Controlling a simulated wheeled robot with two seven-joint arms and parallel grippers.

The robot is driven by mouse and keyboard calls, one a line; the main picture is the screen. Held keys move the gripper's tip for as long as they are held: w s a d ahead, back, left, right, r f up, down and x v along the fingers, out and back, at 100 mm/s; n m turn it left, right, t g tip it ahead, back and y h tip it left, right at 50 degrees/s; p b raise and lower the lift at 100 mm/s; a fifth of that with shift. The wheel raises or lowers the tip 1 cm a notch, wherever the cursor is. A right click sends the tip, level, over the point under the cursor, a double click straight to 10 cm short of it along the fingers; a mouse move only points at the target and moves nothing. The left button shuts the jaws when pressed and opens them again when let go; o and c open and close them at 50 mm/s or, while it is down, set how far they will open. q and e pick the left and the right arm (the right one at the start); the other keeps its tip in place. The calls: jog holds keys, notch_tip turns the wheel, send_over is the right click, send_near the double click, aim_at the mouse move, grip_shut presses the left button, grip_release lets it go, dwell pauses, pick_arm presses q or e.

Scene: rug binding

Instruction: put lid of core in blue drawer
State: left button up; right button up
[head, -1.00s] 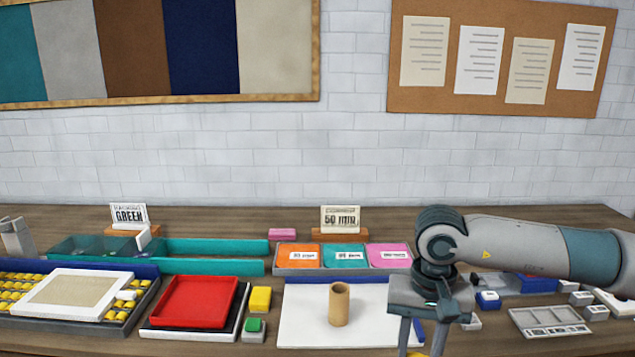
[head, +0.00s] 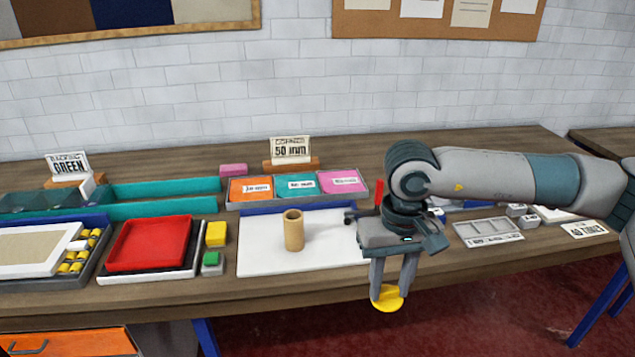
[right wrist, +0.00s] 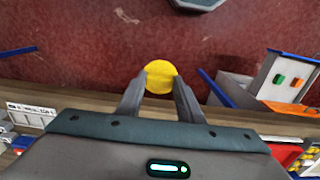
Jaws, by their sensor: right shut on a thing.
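My right gripper (head: 388,292) is shut on a yellow round lid (head: 387,298), held by its edge in front of the table's front edge, over the floor. In the right wrist view the yellow lid (right wrist: 160,77) sits between the two fingertips (right wrist: 160,84). The cardboard core (head: 293,231) stands upright on a white board (head: 270,262), its top open, apart from my gripper. No blue drawer can be made out in these views. My left gripper is not in view.
An orange drawer front (head: 70,342) with a dark handle shows under the table at lower left. A red tray (head: 150,243) and yellow and green blocks lie left of the board. Red floor (head: 480,310) is open beyond the table edge.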

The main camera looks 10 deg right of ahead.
jog(key=s+f, duration=0.4)
jog(key=f, duration=0.6)
jog(key=s+f, duration=0.4)
jog(key=f, duration=0.6)
jog(key=shift+s+f, duration=0.2)
jog(key=shift+s, duration=0.15)
